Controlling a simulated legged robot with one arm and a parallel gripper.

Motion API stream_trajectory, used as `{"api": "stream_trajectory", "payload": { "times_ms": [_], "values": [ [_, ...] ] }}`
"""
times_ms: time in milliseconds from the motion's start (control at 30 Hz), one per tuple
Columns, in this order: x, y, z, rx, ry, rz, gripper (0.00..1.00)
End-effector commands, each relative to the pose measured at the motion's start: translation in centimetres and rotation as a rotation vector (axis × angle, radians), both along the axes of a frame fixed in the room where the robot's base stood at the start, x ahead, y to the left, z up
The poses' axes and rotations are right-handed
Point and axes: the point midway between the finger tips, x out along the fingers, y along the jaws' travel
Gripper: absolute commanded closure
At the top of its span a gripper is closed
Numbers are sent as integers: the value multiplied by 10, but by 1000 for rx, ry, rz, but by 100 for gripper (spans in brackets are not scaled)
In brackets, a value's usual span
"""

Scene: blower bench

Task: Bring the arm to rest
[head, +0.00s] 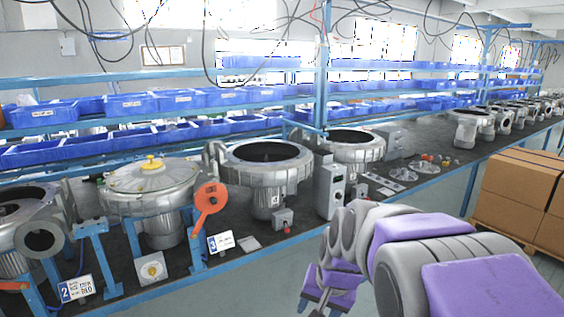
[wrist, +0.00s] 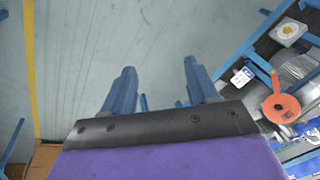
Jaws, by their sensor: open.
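My arm comes in from the lower right of the head view, with grey joints and purple covers. It is folded, in front of the bench (head: 262,262) and apart from it. My gripper (head: 322,304) hangs low at the bottom edge of the head view, partly cut off. In the wrist view my gripper (wrist: 158,78) shows two blue fingers spread apart with nothing between them. Bare grey floor (wrist: 105,45) lies beyond the fingers.
Several metal blowers, one topped by a pale lid with a yellow knob (head: 152,163), line the bench. An orange round part (head: 208,200) stands at its front edge, also at right in the wrist view (wrist: 281,107). Cardboard boxes (head: 522,187) stand at right. Blue bins fill the shelves.

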Motion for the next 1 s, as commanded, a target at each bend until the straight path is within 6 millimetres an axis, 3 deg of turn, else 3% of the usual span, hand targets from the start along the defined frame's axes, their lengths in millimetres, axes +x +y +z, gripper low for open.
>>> {"api": "stream_trajectory", "payload": {
  "times_ms": [33, 300, 500, 700, 1000],
  "values": [
    [-27, -6, -1, -17, 28, 20, 41],
    [-157, -37, -19, -102, 186, 152, 41],
    [-243, -54, -36, -146, 297, 246, 41],
    [-285, -63, -46, -171, 354, 296, 41],
    [-291, -64, -47, -174, 362, 305, 41]
  ]
}}
